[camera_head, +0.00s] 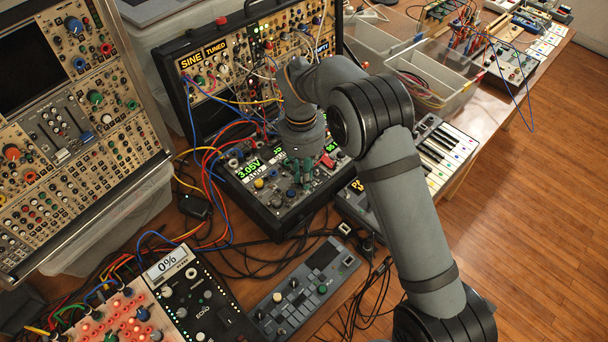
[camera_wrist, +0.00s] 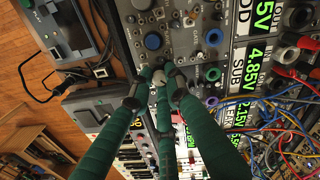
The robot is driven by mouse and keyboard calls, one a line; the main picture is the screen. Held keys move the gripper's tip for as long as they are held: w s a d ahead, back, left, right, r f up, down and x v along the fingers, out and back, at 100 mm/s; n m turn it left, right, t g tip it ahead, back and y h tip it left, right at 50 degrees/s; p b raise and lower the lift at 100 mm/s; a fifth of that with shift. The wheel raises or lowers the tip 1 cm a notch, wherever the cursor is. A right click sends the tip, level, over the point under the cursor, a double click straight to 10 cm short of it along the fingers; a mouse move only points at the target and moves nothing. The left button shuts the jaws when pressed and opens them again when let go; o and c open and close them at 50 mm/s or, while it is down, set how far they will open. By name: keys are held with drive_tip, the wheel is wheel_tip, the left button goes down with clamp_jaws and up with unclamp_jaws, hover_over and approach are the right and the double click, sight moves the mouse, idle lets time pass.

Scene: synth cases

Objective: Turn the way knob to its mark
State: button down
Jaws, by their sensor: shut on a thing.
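My gripper (camera_head: 301,166) is over the black-cased synth panel (camera_head: 272,207) in the middle of the head view, its green fingers reaching down to the panel. In the wrist view, my gripper (camera_wrist: 159,77) has its grey fingertips drawn together at a small knob on the grey panel (camera_wrist: 185,42). The fingertips cover most of that knob, so its pointer and its mark cannot be made out. The name "way" cannot be read in either view.
A blue knob (camera_wrist: 153,41) and other knobs sit close by the fingertips. Green voltage displays (camera_head: 249,168) and patch cables (camera_wrist: 285,115) crowd one side. A red plug or knob (camera_head: 327,160) stands right of my gripper. A small keyboard (camera_head: 440,150) lies to the right.

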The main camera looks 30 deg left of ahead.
drive_tip(key=shift+w+a, duration=0.1)
drive_tip(key=c, duration=1.7)
unclamp_jaws()
drive_tip(key=shift+o, duration=0.2)
